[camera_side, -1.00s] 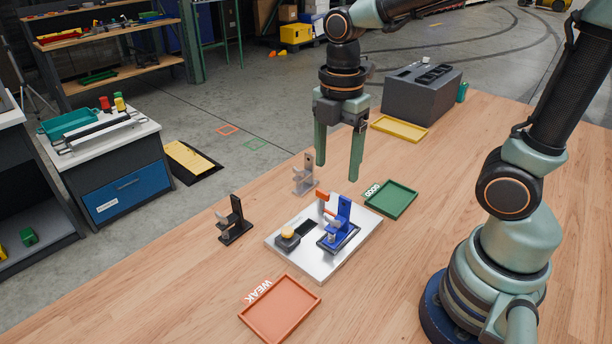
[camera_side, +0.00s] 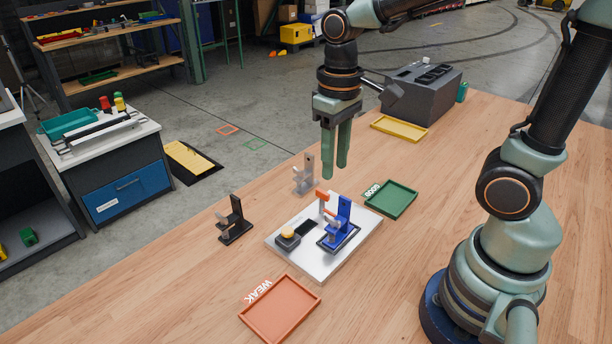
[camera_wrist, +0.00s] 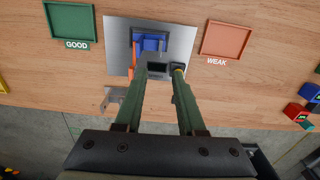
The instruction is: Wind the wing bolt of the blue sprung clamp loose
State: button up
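The blue sprung clamp (camera_side: 343,228) stands upright on a pale metal plate (camera_side: 351,252). An orange-red part (camera_side: 323,197) rises beside it on a light grey piece. The blue clamp also shows near the top of the wrist view (camera_wrist: 152,42), partly covered by a finger. I cannot make out the wing bolt clearly. My gripper (camera_side: 336,174) hangs above and behind the clamp in the side view, pointing down and apart from it. Its two green fingers (camera_wrist: 163,72) stand apart with nothing between them.
A dark block with a yellow top (camera_side: 288,238) sits on the plate. A black clamp (camera_side: 235,222) and a grey clamp (camera_side: 303,178) stand nearby.

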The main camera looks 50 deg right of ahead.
aim_at(331, 217)
notch_tip(331, 217, down, 12)
jog(key=shift+f, duration=0.1)
dwell(0.5)
grip_shut()
